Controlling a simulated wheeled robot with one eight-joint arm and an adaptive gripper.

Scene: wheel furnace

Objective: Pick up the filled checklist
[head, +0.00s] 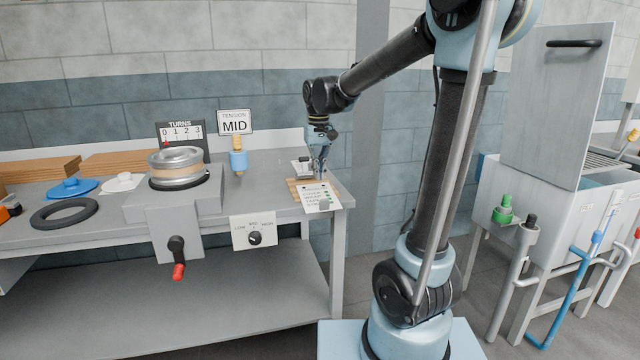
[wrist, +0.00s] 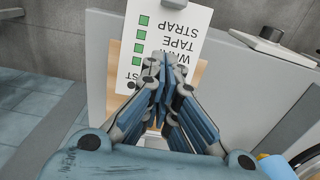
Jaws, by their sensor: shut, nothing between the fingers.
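The checklist (head: 319,198) is a white card at the right end of the grey workbench, partly past its front edge. It also shows in the wrist view (wrist: 185,18), upside down, with several green squares beside words such as STRAP and TAPE. It lies over a light wooden board (head: 292,188). My gripper (head: 318,176) is shut and empty, pointing down at the card. In the wrist view its fingertips (wrist: 160,62) cover part of the card's print. I cannot tell whether they touch it.
A small grey device (head: 301,167) stands just behind the card. To the left are a tension sign (head: 235,122), a round metal drum (head: 175,162) and a black ring (head: 64,213). A furnace-like unit (head: 560,200) with a raised lid stands at right.

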